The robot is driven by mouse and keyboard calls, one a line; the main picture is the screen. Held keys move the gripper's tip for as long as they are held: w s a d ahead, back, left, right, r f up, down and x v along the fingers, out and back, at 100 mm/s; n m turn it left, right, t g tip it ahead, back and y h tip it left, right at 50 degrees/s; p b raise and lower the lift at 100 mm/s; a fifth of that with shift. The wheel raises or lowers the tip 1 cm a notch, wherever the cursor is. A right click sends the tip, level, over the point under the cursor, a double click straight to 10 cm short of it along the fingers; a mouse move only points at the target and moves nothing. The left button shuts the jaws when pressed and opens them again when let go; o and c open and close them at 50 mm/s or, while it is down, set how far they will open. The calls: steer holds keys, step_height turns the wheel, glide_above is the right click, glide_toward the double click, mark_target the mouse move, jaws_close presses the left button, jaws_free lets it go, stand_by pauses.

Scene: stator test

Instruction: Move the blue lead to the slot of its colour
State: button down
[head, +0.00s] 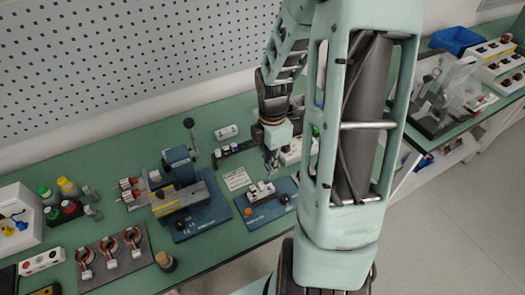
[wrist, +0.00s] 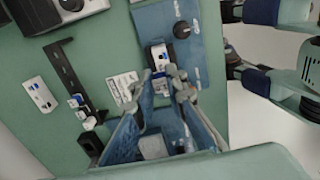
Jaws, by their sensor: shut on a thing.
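My gripper (wrist: 158,97) points down over the bench, its fingers close around a small pale and blue piece. I take this piece as the blue lead (wrist: 161,86), but its outline is partly hidden by the fingers. In the head view my gripper (head: 272,160) hangs above the bench, just behind a small blue board (head: 268,210). On that board, also seen in the wrist view (wrist: 205,45), stand a white block (wrist: 158,55) with a blue mark and a black knob (wrist: 182,30). The colours of the individual slots are too small to tell.
A black rail (wrist: 72,75) with white and blue pieces, a white strip (wrist: 40,95) and a printed card (wrist: 122,86) lie beside my gripper. A larger blue fixture (head: 190,200) stands left in the head view. My arm hides part of the bench.

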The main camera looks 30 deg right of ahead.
step_height(320, 180, down, 4)
steer(key=b, duration=0.3)
steer(key=shift+b, duration=0.35)
steer(key=shift+f, duration=0.8)
stand_by(1.0)
steer(key=shift+f+b, duration=0.45)
steer(key=shift+f, duration=0.1)
steer(key=shift+f, duration=0.15)
steer(key=shift+f+b, duration=0.3)
steer(key=shift+f, duration=0.15)
